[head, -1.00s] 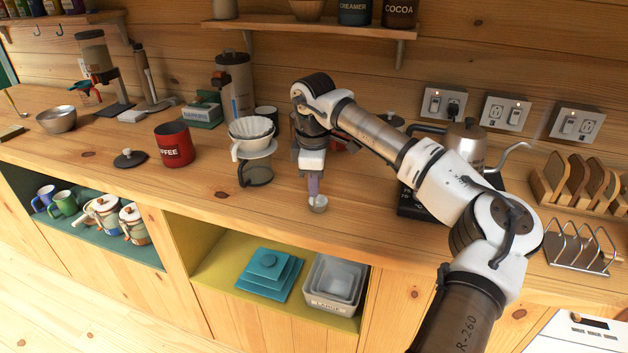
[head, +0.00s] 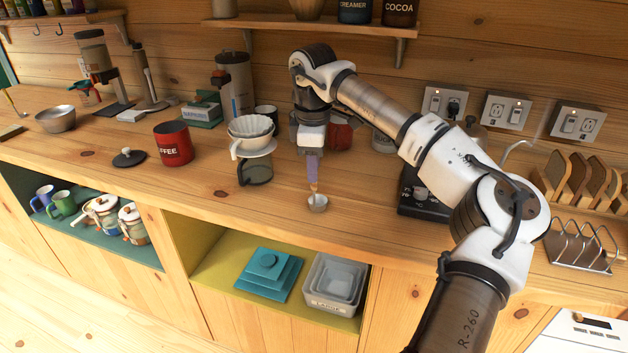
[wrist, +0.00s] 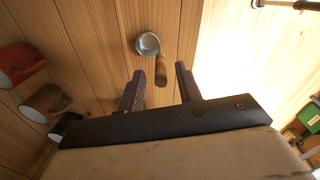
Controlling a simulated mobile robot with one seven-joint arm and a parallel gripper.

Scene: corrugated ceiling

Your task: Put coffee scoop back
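The coffee scoop (head: 317,203) is on the wooden counter near its front edge, with a metal cup and a short wooden handle. My gripper (head: 313,178) hangs just above it, fingers pointing down. In the wrist view, the scoop (wrist: 148,44) shows beyond the fingertips, its handle lying in line with the gap between them. My gripper (wrist: 158,76) is open there, with nothing between its fingers. The red canister (head: 174,146), its label partly showing "OFFEE", stands open to the left on the counter. A dark round lid (head: 129,157) lies beside it.
The white dripper (head: 251,135) over a glass server (head: 256,170) stands close left of my gripper. A black scale (head: 420,198) is to the right, partly behind my arm. A toast rack (head: 578,248) is further right. Wall hooks (head: 37,31) are at far left.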

